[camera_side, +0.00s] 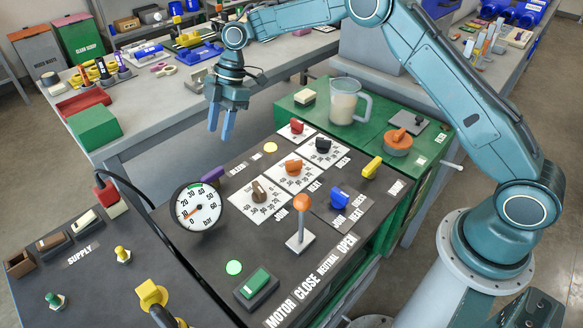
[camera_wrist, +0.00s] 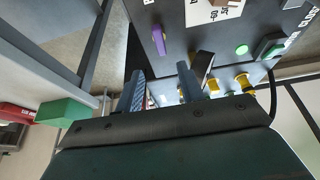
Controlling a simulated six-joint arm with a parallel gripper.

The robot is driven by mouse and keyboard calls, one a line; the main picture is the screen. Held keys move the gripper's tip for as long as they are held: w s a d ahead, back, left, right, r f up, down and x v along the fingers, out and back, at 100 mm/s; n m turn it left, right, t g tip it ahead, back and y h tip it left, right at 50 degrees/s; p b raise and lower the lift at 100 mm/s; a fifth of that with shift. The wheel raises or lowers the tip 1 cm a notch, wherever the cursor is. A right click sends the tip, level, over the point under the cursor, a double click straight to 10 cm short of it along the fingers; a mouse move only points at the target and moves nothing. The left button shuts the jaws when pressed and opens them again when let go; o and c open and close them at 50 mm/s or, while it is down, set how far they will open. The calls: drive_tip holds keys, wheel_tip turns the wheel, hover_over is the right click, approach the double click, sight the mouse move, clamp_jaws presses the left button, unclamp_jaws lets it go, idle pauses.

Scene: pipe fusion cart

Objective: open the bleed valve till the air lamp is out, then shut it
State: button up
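A round bar gauge (camera_side: 199,206) stands up beside the lever, its needle low. An orange-knobbed joystick (camera_side: 302,204), several dial knobs and a yellow handle (camera_side: 371,167) share the panel. A clear jug (camera_side: 349,101) stands on the green cabinet. A green lamp (camera_side: 234,267) is in front.

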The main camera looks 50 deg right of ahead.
sight(212, 173)
drive_tip(key=x, duration=1.2)
drive_tip(key=shift+d, duration=0.1)
clamp_jaws()
